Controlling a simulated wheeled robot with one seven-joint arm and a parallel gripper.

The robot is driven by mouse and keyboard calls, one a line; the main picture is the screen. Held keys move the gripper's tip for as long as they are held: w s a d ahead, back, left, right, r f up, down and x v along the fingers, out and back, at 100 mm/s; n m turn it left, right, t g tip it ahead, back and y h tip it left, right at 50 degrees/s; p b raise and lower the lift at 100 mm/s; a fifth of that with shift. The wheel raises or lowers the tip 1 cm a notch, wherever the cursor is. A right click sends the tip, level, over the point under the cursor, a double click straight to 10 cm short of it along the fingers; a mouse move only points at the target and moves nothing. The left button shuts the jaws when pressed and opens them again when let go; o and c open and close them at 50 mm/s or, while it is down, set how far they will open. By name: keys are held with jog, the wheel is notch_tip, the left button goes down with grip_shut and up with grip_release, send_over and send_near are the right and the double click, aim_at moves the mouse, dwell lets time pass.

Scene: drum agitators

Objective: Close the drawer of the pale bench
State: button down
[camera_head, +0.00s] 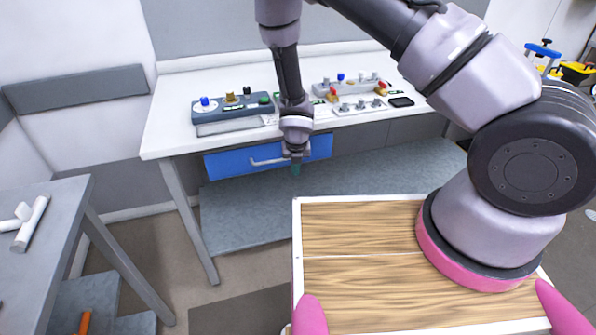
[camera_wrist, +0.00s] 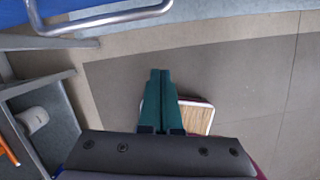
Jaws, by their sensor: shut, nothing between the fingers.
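The pale bench (camera_head: 176,118) stands ahead, with a white top and grey legs. Its drawer (camera_head: 228,163) has a blue front with a silver bar handle, just under the bench's front edge. How far the drawer stands out is hard to tell. My gripper (camera_head: 295,170) points down in front of the drawer front, right of the handle's middle, and hides part of the blue. Its teal fingers (camera_wrist: 161,74) are shut together and empty. In the wrist view the silver handle (camera_wrist: 100,22) crosses the top left, apart from the fingers.
Control boxes (camera_head: 232,108) with knobs and buttons stand on the bench top. A grey table (camera_head: 50,235) with white pipe pieces is at left. A wood-patterned tray (camera_head: 350,270) lies close in front of my body. A grey shelf (camera_head: 240,215) lies low under the bench.

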jog(key=d+r+m+t, duration=0.1)
jog(key=d+r+m, duration=0.45)
jog(key=r, duration=0.65)
jog(key=d+r+m, duration=0.4)
jog(key=r+m, duration=0.3)
jog(key=r, duration=0.5)
jog(key=d+r+m+t, duration=0.1)
jog(key=d+r+m, duration=0.5)
jog(key=r, duration=0.6)
jog(key=s+d+r+m+t, duration=0.1)
jog(key=s+d+r+m, duration=0.25)
jog(key=r+m, duration=0.25)
jog(key=s+d+r+m, duration=0.3)
jog(key=s+r+m, duration=0.1)
jog(key=r+m, duration=0.2)
jog(key=s+r+m+y, duration=0.1)
jog(key=s+r+m, duration=0.2)
jog(key=s+m, duration=0.2)
jog(key=s+d+r+m+t, duration=0.1)
jog(key=s+r+m, duration=0.2)
jog(key=s+m, duration=0.2)
jog(key=shift+s+d+r+y, duration=0.15)
jog(key=shift+s+d+y, duration=0.2)
jog(key=shift+s, duration=0.5)
